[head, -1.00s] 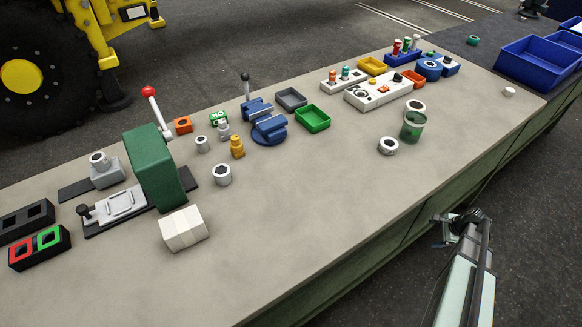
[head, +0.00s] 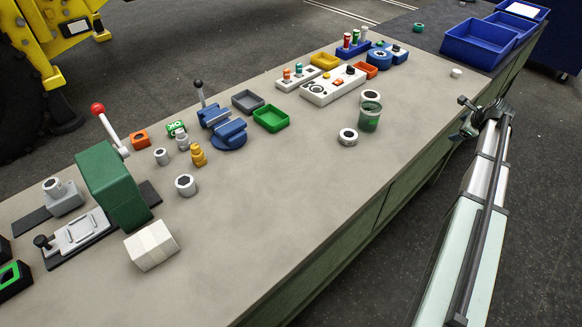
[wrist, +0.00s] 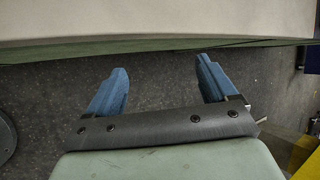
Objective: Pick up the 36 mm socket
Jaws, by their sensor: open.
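Several silver sockets stand on the bench, and I cannot read their sizes, so I cannot tell which is the 36 mm one. One socket (head: 348,137) stands near the bench's right edge. Another socket (head: 185,186) stands mid-bench, with a smaller socket (head: 161,157) behind it. A ring-shaped silver piece (head: 371,96) sits at the top of a green see-through cup (head: 369,117). My gripper (head: 466,118) is off the bench's right edge, apart from all of these. In the wrist view its blue fingers (wrist: 160,82) are spread and empty, with floor between them.
The bench edge (wrist: 160,40) crosses the wrist view just beyond my fingers. A green press (head: 112,185), a white block (head: 151,245), a blue vise (head: 222,125) and a green tray (head: 270,118) stand on the bench. Its front middle is clear. Blue bins (head: 480,43) stand far right.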

